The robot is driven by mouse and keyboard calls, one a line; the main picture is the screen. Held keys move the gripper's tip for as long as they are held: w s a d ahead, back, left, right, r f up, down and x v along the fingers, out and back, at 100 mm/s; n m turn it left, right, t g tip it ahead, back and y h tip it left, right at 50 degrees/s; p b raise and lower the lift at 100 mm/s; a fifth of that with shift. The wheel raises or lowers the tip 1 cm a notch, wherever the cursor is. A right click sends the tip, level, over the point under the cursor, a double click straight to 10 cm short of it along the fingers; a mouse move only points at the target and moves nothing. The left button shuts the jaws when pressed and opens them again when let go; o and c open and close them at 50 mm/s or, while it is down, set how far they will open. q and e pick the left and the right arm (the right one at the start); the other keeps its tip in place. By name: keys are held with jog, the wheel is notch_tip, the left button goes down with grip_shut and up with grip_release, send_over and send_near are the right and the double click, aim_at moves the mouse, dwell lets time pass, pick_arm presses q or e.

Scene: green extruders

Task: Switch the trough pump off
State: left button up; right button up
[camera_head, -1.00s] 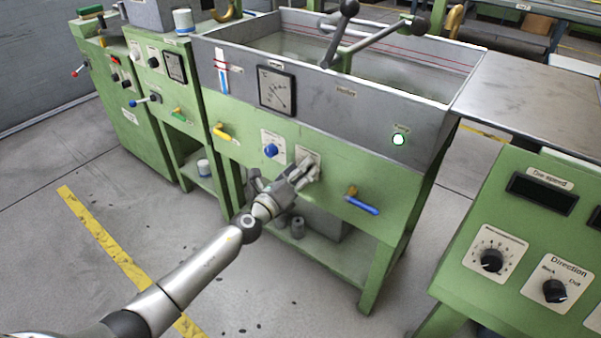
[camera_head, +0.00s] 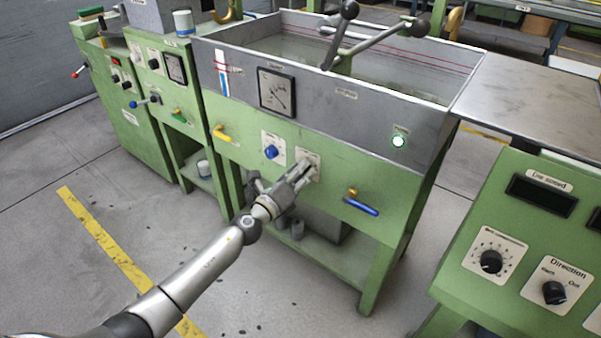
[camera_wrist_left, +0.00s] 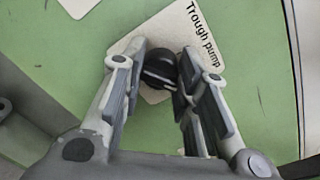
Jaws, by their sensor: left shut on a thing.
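The trough pump switch is a round black knob (camera_wrist_left: 160,70) with a pale line across it, on a white plate (camera_wrist_left: 183,28) labelled "Trough pump" in the left wrist view. My left gripper (camera_wrist_left: 160,75) has one finger on each side of the knob and is shut on it. In the head view my left gripper (camera_head: 308,170) reaches the plate on the trough's green front panel (camera_head: 335,178) and hides the knob. A round lamp (camera_head: 398,141) on the trough's grey wall glows pale green-white. My right gripper is not in view.
A blue knob (camera_head: 271,152) is left of the held knob. A yellow lever (camera_head: 222,135) and a blue-handled valve (camera_head: 362,207) stick out of the same panel. The water trough (camera_head: 300,45) is above. A green control cabinet (camera_head: 480,240) stands at right.

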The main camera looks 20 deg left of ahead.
pick_arm(q)
jog(key=shift+r+n+p, duration=0.1)
jog(key=shift+n+p, duration=0.35)
jog(key=shift+n, duration=0.65)
jog(key=n+p, duration=0.2)
jog(key=n, duration=0.2)
jog(key=shift+r+g, duration=0.1)
jog(key=shift+g, duration=0.2)
jog(key=n+p, duration=0.2)
jog(key=n, duration=0.2)
jog(key=shift+n+p, duration=0.35)
jog(key=shift+n, duration=0.05)
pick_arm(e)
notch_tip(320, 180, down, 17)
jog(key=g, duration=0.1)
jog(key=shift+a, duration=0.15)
pick_arm(q)
jog(key=o, duration=1)
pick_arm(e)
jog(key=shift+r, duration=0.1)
pick_arm(q)
jog(key=v, duration=1.2)
jog(key=shift+a, duration=0.2)
